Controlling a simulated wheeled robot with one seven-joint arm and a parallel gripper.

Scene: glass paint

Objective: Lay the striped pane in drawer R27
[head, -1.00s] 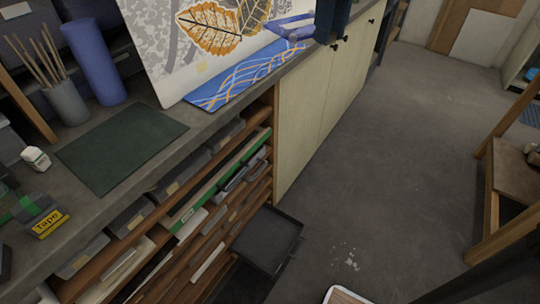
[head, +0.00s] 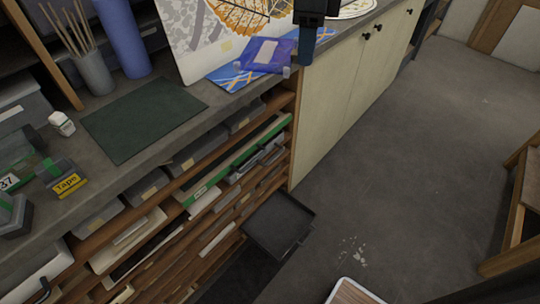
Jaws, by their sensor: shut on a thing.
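My gripper (head: 305,48) is at the top, above the counter's front edge, seen from behind. It is shut, and a blue-purple flat piece (head: 252,54) with a pale middle patch is at its left and moves with it. Its fingertips and the exact grip are unclear, and I cannot see stripes on this piece. Beneath it in the picture lies a blue sheet (head: 226,79) with wavy white and orange stripes, partly covered. A dark, shallow, empty drawer (head: 279,222) stands pulled out from the rack below. I cannot read a number R27 on any front.
The rack holds several trays, one with a green front (head: 206,188). A dark green mat (head: 140,121) lies on the counter (head: 95,195) near a tape box (head: 67,184). Cream cabinet doors (head: 340,85) stand right of the rack. The floor (head: 420,170) right of it is mostly clear.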

